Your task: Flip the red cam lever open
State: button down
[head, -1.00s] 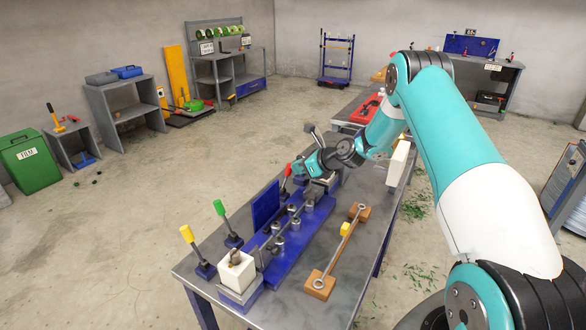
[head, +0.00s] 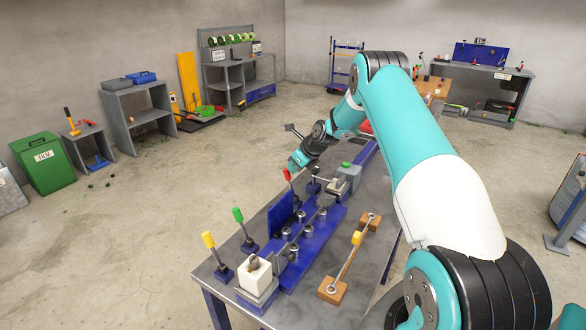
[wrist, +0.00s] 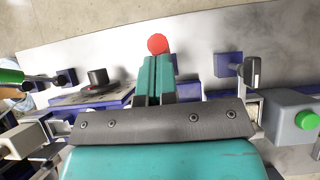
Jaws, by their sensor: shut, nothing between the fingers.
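The red-tipped cam lever (head: 287,174) stands at the bench's left edge, past the blue upright panel. It leans left, much like the yellow and green levers. My gripper (head: 294,167) is right above and beside its red tip. In the wrist view the red knob (wrist: 157,44) shows just beyond the tips of my shut gripper (wrist: 158,60), with nothing between the fingers. I cannot tell whether the fingers touch the knob. The lever's shaft is hidden behind them in the wrist view.
A yellow lever (head: 208,240) and a green lever (head: 238,215) stand nearer along the same edge. The blue panel (head: 281,215) and blue fixture (head: 318,238) with metal posts lie beside them. A green button box (head: 346,171) is right of my gripper.

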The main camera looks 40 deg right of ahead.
jog(key=shift+w+a, duration=0.25)
jog(key=shift+w, duration=0.15)
jog(key=shift+a, duration=0.1)
jog(key=b+v, duration=0.2)
jog(key=v, duration=1.1)
dwell(0.4)
